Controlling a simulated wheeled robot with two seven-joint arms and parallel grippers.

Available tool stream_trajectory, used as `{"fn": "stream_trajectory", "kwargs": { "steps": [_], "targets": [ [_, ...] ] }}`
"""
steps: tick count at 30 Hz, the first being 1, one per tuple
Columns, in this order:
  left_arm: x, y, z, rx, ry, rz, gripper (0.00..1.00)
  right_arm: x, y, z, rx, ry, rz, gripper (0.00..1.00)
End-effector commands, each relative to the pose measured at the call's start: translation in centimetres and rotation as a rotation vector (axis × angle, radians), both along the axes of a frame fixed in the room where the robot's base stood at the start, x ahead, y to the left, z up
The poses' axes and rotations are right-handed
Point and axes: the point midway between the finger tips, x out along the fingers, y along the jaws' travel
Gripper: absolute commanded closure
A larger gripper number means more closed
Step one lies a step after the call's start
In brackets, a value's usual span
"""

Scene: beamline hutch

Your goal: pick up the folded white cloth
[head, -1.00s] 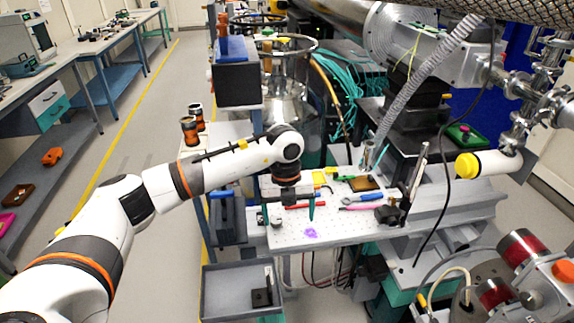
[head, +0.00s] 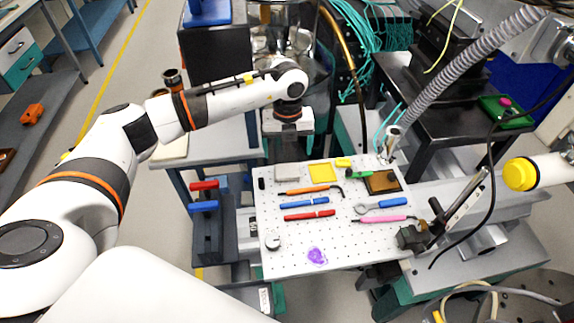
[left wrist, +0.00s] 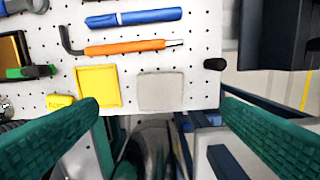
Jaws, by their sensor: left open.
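The folded white cloth (head: 287,172) is a small pale grey-white square lying flat near the back left edge of the perforated white board (head: 345,257). In the left wrist view the cloth (left wrist: 160,91) lies beside a yellow square, near the board's edge. My left gripper (head: 288,146) is just beyond the board's back edge, close behind the cloth in the head view. Its green fingers (left wrist: 160,104) are spread wide in the left wrist view, with nothing held between them. My right gripper is not in view.
A yellow square (head: 323,173) and an orange-handled hex key (head: 305,192) lie near the cloth. Blue (head: 304,203) and red (head: 310,215) pens and other tools cover the board's middle. A grey hose (head: 460,62) and a black cable hang at right.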

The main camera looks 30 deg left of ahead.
Motion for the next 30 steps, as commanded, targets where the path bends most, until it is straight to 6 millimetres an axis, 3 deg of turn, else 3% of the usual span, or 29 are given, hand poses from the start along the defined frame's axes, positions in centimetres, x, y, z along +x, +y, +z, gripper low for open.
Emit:
{"fn": "stream_trajectory", "kwargs": {
  "steps": [4, 11, 16, 21, 29, 30],
  "targets": [
    [0.0, 0.0, -2.3, 0.001, 0.003, 0.000, 0.11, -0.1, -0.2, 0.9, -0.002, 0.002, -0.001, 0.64],
    [0.0, 0.0, -4.0, 0.000, 0.002, 0.000, 0.11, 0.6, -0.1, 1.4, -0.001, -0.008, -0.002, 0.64],
    [0.1, 0.3, -6.4, -0.001, 0.004, 0.001, 0.11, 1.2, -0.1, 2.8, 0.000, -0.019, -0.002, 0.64],
    [0.1, 0.3, -8.5, 0.000, 0.001, 0.000, 0.11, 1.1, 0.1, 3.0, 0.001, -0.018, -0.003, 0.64],
    [0.2, 0.3, -8.9, -0.001, -0.001, -0.001, 0.11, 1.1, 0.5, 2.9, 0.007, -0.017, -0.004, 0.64],
    [0.2, 0.3, -8.9, -0.001, -0.001, -0.001, 0.16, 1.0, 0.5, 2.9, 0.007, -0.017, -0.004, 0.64]
  ]
}}
